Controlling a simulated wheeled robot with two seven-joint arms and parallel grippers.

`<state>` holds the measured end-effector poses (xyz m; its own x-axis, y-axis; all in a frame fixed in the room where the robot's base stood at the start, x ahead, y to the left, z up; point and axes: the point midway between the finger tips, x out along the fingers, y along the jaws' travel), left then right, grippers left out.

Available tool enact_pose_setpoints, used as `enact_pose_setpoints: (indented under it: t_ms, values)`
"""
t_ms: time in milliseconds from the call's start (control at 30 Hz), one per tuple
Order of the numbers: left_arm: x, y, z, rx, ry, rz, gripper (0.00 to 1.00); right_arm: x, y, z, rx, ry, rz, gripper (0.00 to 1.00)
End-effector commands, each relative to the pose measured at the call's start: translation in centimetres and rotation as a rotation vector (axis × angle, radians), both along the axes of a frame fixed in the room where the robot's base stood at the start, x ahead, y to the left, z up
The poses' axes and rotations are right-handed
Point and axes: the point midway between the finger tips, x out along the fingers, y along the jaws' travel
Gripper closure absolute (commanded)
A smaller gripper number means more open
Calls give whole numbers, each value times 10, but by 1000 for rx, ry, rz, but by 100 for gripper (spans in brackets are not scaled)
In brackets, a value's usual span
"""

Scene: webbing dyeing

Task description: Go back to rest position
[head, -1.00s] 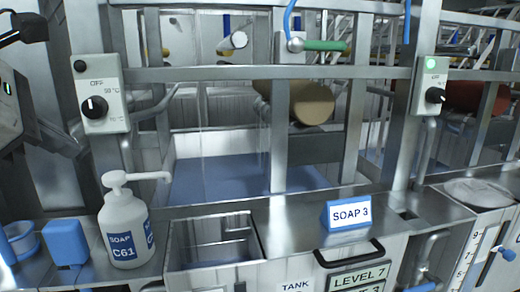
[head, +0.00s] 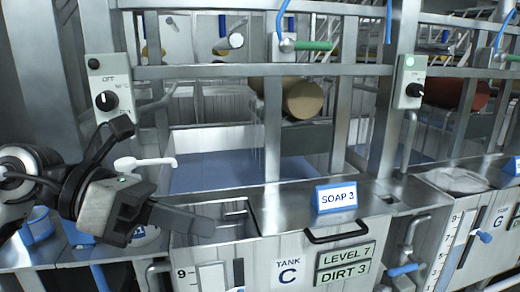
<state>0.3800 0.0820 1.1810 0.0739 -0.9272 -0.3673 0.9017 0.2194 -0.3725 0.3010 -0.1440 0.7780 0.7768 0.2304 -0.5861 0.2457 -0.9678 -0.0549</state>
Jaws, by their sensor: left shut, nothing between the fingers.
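My left gripper (head: 190,218) shows at the lower left in the head view, with its arm coming in from the left edge. Its fingers are together and point right, with nothing between them. The gripper is in front of the white soap bottle and hides most of it; the white pump nozzle (head: 146,163) shows above. The fingertips overlap the left part of the open tank compartment in the picture. My right gripper is not in view.
A blue "SOAP 3" sign (head: 336,197) stands on the metal counter. Tank C (head: 290,272) has a black handle (head: 338,235) on its front. A knob box (head: 107,97) is mounted on the left post. A blue cup (head: 38,224) is at the far left.

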Motion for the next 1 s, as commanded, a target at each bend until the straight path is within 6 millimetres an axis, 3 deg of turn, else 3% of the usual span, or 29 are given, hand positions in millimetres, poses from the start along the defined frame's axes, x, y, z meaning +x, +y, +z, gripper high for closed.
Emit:
enact_pose_setpoints:
  t_ms: [33,133,267,333,433,567,700,800,833,1000]
  values:
    - [-5,-15,-5,-158,132,-20,100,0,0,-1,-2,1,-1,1]
    - [-2,-28,-3,-500,412,7,100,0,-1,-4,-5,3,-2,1]
    - [27,-16,-22,-920,808,155,100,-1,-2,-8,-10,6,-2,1]
    - [47,1,-51,-1128,1031,288,100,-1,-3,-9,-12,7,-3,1]
    - [66,28,-119,-1383,1343,532,100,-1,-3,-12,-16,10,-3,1]
    - [59,53,-214,-1596,1666,848,100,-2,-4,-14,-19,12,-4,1]
    - [20,68,-310,-1732,1952,1189,100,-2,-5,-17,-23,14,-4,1]
    - [-18,71,-362,-1780,2109,1402,100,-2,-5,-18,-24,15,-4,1]
    - [-28,71,-374,1777,-2135,-1446,100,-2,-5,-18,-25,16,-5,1]
    - [-72,69,-415,1575,-1995,-1451,100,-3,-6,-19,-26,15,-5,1]
